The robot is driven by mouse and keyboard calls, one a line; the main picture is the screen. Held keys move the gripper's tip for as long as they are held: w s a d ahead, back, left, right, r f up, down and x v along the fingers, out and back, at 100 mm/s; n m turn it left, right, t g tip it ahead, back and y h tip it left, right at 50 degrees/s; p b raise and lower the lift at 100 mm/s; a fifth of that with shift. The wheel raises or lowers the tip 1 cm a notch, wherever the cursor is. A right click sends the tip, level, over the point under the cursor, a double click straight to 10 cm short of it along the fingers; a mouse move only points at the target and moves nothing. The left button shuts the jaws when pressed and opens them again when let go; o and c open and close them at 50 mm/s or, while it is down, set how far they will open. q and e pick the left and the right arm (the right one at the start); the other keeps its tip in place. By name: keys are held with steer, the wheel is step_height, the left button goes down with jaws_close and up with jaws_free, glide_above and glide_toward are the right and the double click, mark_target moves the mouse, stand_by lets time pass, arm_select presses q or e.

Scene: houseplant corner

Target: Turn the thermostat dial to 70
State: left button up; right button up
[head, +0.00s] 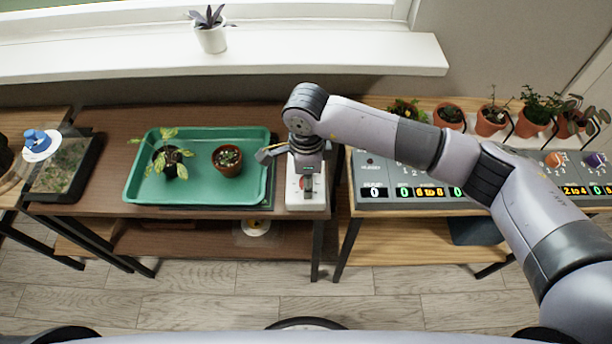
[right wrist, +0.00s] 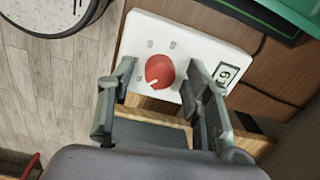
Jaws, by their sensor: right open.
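The thermostat (head: 306,204) is a white box at the right end of the brown table. Its red dial (right wrist: 159,71) has a white pointer mark and shows clearly in the right wrist view. A small display (right wrist: 228,76) on the box's face carries a digit that looks like a 6, partly hidden by a finger. My right gripper (head: 300,165) hangs over the thermostat from the right. In the right wrist view its open fingers (right wrist: 160,74) stand on either side of the dial, with gaps between. My left gripper is not in view.
A green tray (head: 137,187) with two potted plants stands just left of the thermostat. A grey control panel (head: 405,207) with knobs and displays is to the right, with several potted plants behind it. A windowsill (head: 200,62) runs along the back.

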steer(key=shift+r, duration=0.1)
step_height(320, 180, up, 12)
steer(key=shift+s, duration=0.3)
steer(key=shift+f, duration=0.2)
stand_by(0.5)
